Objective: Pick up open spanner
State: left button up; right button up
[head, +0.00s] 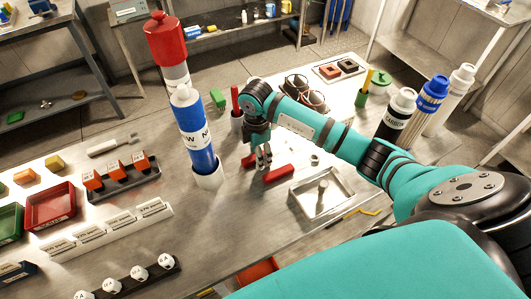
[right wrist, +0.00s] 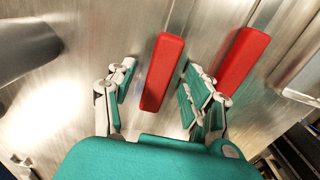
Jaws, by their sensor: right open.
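My right gripper (head: 263,160) reaches in from the right in the head view and points down at the workbench (head: 240,215). Its fingers are spread in the right wrist view (right wrist: 160,92). One red bar (right wrist: 163,72) shows between the fingers, with gaps on both sides. A second red bar (right wrist: 243,60) lies to the right, outside the fingers. I cannot make out a clear open spanner shape. My left gripper is not in view.
A tall blue and white cylinder (head: 195,135) in a white base stands left of the gripper. A square metal tray (head: 310,210) lies to the right. Bins and labelled racks fill the left.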

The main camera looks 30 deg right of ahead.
jog(key=c, duration=1.1)
grip_shut()
jog(key=shift+r, duration=0.1)
jog(key=shift+w, duration=0.1)
notch_tip(320, 180, up, 10)
jog(key=b, duration=0.2)
jog(key=shift+o, duration=1.8)
grip_release()
grip_shut()
